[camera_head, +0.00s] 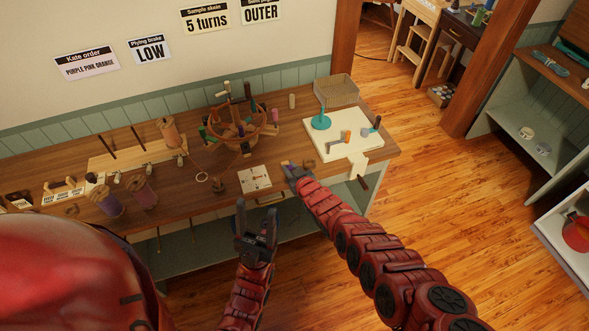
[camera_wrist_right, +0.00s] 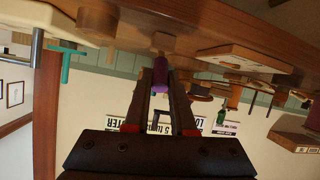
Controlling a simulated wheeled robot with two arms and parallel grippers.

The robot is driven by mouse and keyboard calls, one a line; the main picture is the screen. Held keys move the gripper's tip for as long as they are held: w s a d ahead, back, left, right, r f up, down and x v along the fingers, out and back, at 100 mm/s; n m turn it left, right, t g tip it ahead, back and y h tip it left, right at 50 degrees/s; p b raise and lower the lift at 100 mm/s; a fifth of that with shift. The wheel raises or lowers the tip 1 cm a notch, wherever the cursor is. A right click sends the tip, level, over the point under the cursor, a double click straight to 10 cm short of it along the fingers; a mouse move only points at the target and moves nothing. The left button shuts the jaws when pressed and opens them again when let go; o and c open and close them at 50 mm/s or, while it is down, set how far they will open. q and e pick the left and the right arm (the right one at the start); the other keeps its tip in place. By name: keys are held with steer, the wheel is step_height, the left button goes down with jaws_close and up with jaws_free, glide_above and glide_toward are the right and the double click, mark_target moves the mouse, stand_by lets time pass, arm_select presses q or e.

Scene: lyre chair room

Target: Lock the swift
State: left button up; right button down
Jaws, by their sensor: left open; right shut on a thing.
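A round wooden piece with upright pegs and bobbins around it (camera_head: 236,122), which looks like the swift, stands toward the back of the workbench. Its lock cannot be made out. My right gripper (camera_head: 291,170) is over the bench's front edge, in front of and to the right of that piece. It is shut on a small purple cylinder (camera_wrist_right: 160,74), which shows between its fingers in the right wrist view. My left gripper (camera_head: 256,228) is open and empty, fingers up, in front of the bench and clear of it.
A white board (camera_head: 322,148) with a teal stand (camera_head: 321,122) and a crank lies on the right of the workbench (camera_head: 215,175). Spools (camera_head: 107,201) stand at the left. The floor (camera_head: 430,190) to the right is clear.

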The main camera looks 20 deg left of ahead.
steer(key=shift+w+a+r+g+h, duration=0.15)
steer(key=shift+a+r+g+h, duration=0.15)
steer(key=shift+g, duration=0.1)
steer(key=shift+w+g+h+b, duration=0.2)
steer(key=shift+g+h+b, duration=0.2)
steer(key=shift+b, duration=0.15)
steer(key=shift+w+r+b, duration=0.15)
steer(key=shift+b, duration=0.2)
steer(key=shift+w+a+r+g+h, duration=0.1)
steer(key=shift+r+g+h, duration=0.05)
steer(key=shift+g+h, duration=0.2)
steer(key=c, duration=1)
jaws_free()
